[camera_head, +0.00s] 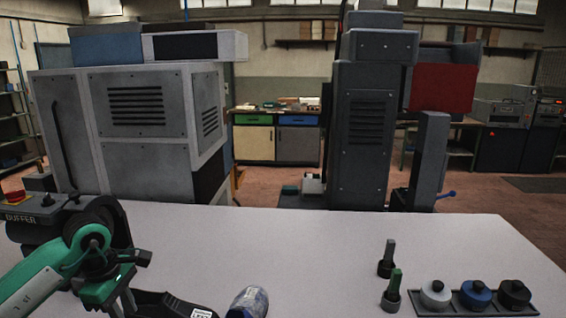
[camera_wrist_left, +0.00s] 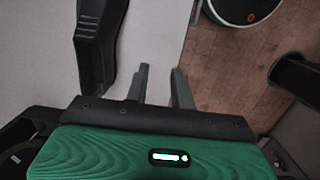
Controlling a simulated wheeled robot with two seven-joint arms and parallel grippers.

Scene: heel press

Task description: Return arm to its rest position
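My left arm is green and black and comes in from the lower left in the head view. Its gripper (camera_head: 124,304) is low over the front left of the white table (camera_head: 320,240). In the left wrist view the two grey fingers of the gripper (camera_wrist_left: 160,85) stand apart with nothing between them, over the table's edge. A black, shoe-like piece (camera_wrist_left: 97,45) lies beside the fingers, apart from them. It also shows in the head view (camera_head: 168,304), partly cut off by the lower border. My right arm and gripper are not in view.
A buffer (camera_head: 35,212) stands by my left arm. A blue-grey shoe-like object (camera_head: 248,302) lies at the front. Two handled tools (camera_head: 387,258) and a tray (camera_head: 462,305) with three lidded jars are at the right. The table's middle is clear. Large machines (camera_head: 140,120) stand behind.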

